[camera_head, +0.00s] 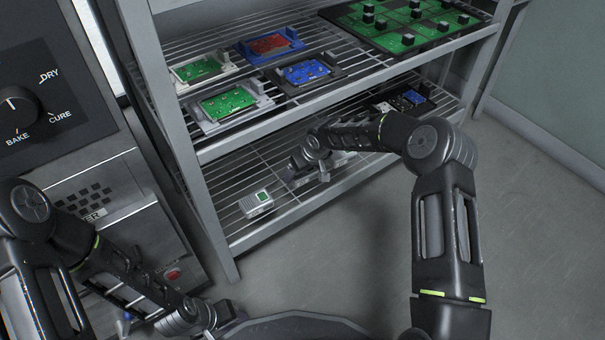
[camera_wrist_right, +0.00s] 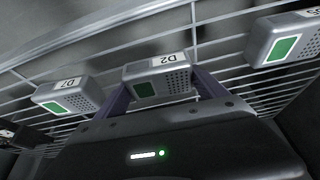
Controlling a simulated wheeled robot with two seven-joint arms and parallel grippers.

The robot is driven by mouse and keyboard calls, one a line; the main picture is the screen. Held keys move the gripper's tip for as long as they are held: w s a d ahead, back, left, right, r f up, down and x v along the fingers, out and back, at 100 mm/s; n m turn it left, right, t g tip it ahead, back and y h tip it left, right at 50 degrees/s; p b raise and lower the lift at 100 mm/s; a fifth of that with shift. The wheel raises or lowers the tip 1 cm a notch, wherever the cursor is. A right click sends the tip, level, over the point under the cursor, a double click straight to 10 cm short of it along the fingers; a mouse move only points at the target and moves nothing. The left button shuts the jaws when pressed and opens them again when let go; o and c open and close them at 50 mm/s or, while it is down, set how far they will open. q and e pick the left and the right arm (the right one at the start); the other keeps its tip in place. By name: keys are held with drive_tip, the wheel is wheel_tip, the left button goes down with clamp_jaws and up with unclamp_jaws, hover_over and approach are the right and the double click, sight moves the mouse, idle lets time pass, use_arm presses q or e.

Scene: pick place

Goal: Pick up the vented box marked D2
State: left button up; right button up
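The vented box marked D2 (camera_wrist_right: 165,80) is grey with a green panel and a dotted vent, in the middle of the right wrist view. My right gripper (camera_wrist_right: 160,90) has one finger at each side of this box, very close to its sides; I cannot tell whether they press on it. In the head view my right gripper (camera_head: 312,162) is low over the lower wire shelf, and it and the arm mostly hide the D2 box. My left gripper (camera_head: 215,318) is at the bottom left, away from the shelf, its fingers unclear.
A similar box marked D7 (camera_wrist_right: 70,95) stands on one side of D2. Another similar box (camera_wrist_right: 285,42) stands on the other; it also shows in the head view (camera_head: 257,203). The upper shelf (camera_head: 290,98) with circuit boards overhangs. An oven (camera_head: 75,110) stands left.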

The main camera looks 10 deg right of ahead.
drive_tip(key=c, duration=0.9)
drive_tip(key=shift+r, duration=0.1)
drive_tip(key=shift+c, duration=0.2)
drive_tip(key=shift+r+p, duration=0.45)
drive_tip(key=shift+r, duration=0.05)
drive_tip(key=s+p, duration=0.1)
drive_tip(key=s, duration=0.1)
drive_tip(key=s+d+p, duration=0.1)
drive_tip(key=s, duration=0.1)
drive_tip(key=s+d, duration=0.1)
drive_tip(key=s, duration=0.1)
drive_tip(key=shift+r+p, duration=0.4)
drive_tip(key=s+d, duration=0.3)
drive_tip(key=s, duration=0.8)
drive_tip(key=shift+d+f+p, duration=0.25)
drive_tip(key=shift+d+p, duration=0.15)
drive_tip(key=shift+p, duration=0.05)
